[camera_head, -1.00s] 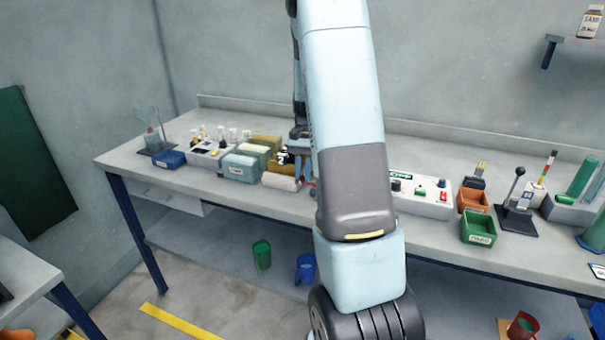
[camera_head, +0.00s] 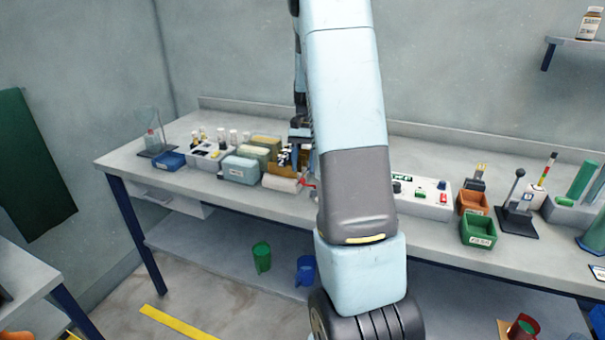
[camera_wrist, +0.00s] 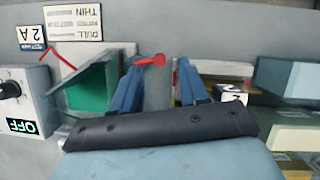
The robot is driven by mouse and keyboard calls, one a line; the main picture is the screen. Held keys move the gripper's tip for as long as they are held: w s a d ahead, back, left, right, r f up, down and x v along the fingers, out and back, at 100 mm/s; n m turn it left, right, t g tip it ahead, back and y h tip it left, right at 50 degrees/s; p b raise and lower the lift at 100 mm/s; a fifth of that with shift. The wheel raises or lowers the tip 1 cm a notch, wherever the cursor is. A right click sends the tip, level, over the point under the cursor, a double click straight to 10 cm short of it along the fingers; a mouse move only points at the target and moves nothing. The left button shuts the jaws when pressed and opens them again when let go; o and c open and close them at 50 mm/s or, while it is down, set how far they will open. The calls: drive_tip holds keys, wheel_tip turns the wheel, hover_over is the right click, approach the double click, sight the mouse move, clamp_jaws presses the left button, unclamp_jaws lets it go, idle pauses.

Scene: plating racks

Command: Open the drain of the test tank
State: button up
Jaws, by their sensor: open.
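My gripper (camera_wrist: 160,64) is open, with two blue fingers apart and nothing gripped. A red lever with a round end (camera_wrist: 152,60) shows between the fingertips, closer to the left finger. I cannot tell whether they touch. A grey-walled box with a green inside (camera_wrist: 88,92) stands left of the fingers; I cannot tell if it is the test tank. In the head view, my gripper (camera_head: 300,150) is partly hidden by my arm above the bench, and a small red part (camera_head: 306,183) shows below it. The tank itself is not clearly visible there.
A control box (camera_head: 420,196) with buttons stands right of my arm; its OFF label (camera_wrist: 22,126) shows in the wrist view. Orange (camera_head: 472,201) and green (camera_head: 478,231) bins are further right. Several containers crowd the bench to the left. Printed cards (camera_wrist: 73,20) show behind.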

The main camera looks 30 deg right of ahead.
drive_tip(key=v, duration=1)
drive_tip(key=shift+r, duration=0.1)
drive_tip(key=s+a+r+n+t+h, duration=0.2)
drive_tip(key=s+a+r+n+t, duration=0.2)
drive_tip(key=s+a+r, duration=0.75)
drive_tip(key=s+a+f+n+t, duration=0.1)
drive_tip(key=s+a+n+t, duration=0.1)
drive_tip(key=s+a, duration=0.2)
drive_tip(key=s+a+f+n+t+h, duration=0.1)
drive_tip(key=s+a, duration=0.4)
drive_tip(key=s, duration=0.6)
drive_tip(key=shift+s+a+f+n+t, duration=0.25)
drive_tip(key=shift+n+t, duration=0.25)
drive_tip(key=shift+t, duration=0.6)
